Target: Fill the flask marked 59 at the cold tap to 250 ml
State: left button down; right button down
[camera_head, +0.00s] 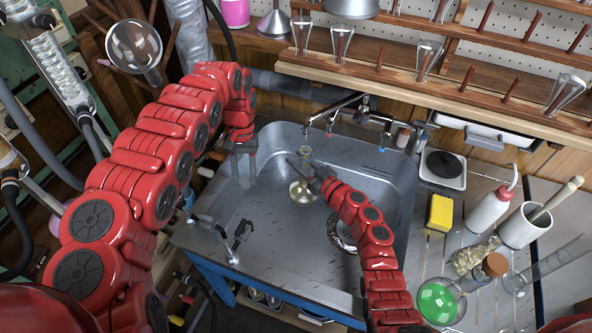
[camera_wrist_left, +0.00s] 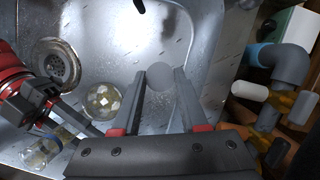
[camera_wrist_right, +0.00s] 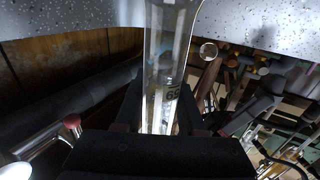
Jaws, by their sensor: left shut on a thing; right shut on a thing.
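The clear glass flask (camera_head: 303,192) is held over the steel sink (camera_head: 262,220), its round bulb low and its neck up. My right gripper (camera_head: 318,180) is shut on its neck, which carries a printed number in the right wrist view (camera_wrist_right: 170,93). The flask's bulb also shows in the left wrist view (camera_wrist_left: 103,100); its liquid level cannot be told. My left gripper (camera_head: 236,165) is at the sink's left side. It is shut on a small round grey piece (camera_wrist_left: 160,77). Metal taps (camera_head: 345,110) with red and blue marks stand at the sink's back wall.
A drain (camera_wrist_left: 57,62) lies in the sink floor. On the right bench stand a yellow sponge (camera_head: 440,212), a wash bottle (camera_head: 490,210), a white pot (camera_head: 524,228) and a flask of green liquid (camera_head: 440,300). A wooden rack (camera_head: 430,78) hangs above the taps.

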pick_arm(q)
jog(key=shift+r, duration=0.25)
pick_arm(e)
jog(key=shift+f, duration=0.25)
jog(key=shift+s+f, duration=0.1)
jog(key=shift+c, duration=2.1)
grip_release()
jog(key=shift+d, duration=0.1)
